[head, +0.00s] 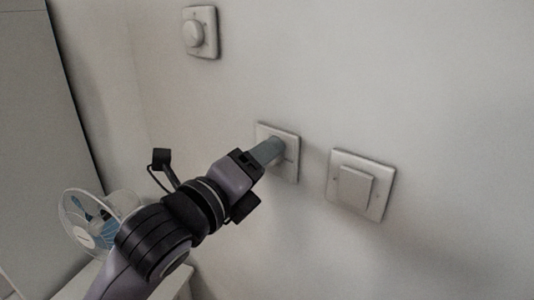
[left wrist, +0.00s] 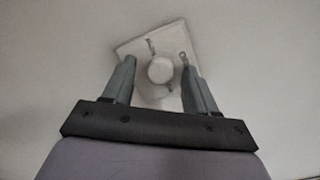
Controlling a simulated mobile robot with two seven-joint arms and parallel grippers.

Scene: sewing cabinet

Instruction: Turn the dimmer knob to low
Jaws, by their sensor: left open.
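My left gripper (head: 274,148) is at the middle wall plate (head: 290,170), its fingers pointing at the wall. In the left wrist view, a round pale knob (left wrist: 160,70) sits on this square plate (left wrist: 170,40), between my two open fingers. There is a gap on each side of the knob. Small dark lettering shows on the plate, too blurred to read. In the head view the fingers hide this knob. My right gripper is not in view.
Another plate with a round knob (head: 193,33) is higher on the wall at the left. A square rocker switch (head: 354,187) is to the right. A white and blue fan (head: 90,225) stands at lower left near a dark-edged cabinet (head: 35,120). The wall around is bare.

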